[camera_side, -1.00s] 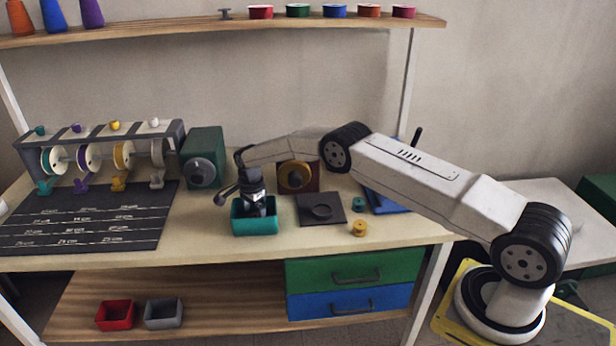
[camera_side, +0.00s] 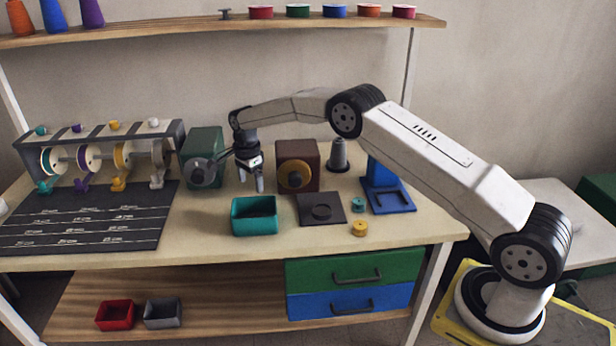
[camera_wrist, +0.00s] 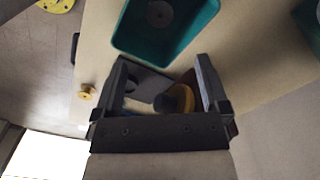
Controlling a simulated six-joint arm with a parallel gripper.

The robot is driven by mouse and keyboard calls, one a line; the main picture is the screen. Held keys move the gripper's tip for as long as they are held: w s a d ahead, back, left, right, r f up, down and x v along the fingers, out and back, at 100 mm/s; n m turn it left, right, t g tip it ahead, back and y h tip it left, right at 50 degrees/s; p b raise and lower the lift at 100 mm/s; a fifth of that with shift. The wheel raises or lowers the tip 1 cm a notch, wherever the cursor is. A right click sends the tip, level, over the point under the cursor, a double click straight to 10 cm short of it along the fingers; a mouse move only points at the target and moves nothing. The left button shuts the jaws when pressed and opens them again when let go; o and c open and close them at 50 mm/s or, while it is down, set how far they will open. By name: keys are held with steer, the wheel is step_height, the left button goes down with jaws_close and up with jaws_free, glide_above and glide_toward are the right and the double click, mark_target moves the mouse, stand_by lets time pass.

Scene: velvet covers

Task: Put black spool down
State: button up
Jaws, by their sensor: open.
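A grey-black round piece with a pale centre, apparently the black spool (camera_wrist: 160,13), lies inside the teal bin (camera_wrist: 205,22). In the side view the teal bin (camera_side: 254,228) stands near the bench's front edge, and its contents cannot be made out there. My gripper (camera_side: 251,184) hangs above and behind the bin, fingers pointing down, apart from it. In the wrist view my gripper (camera_wrist: 162,72) has its two fingers spread with nothing held between them.
A green box (camera_side: 204,150) and a brown box with a yellow disc (camera_side: 297,167) stand behind. A dark square plate (camera_side: 333,218), a small teal spool (camera_side: 358,204) and a small yellow spool (camera_side: 360,229) lie right of the bin. A spool rack (camera_side: 100,150) stands left.

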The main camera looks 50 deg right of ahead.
stand_by(0.6)
steer(key=s+a+r+n+t, duration=0.1)
steer(key=s+a+r+n, duration=0.15)
steer(key=s+n, duration=0.3)
steer(key=s+a+r+n, duration=0.1)
steer(key=s+r+n, duration=0.3)
steer(key=s, duration=0.3)
steer(key=s+a+n+t, duration=0.1)
steer(key=s+n, duration=0.8)
steer(key=s, duration=1.3)
steer(key=shift+a+r+n+t, duration=0.2)
steer(key=shift+a+n+t, duration=0.15)
steer(key=shift+a, duration=0.2)
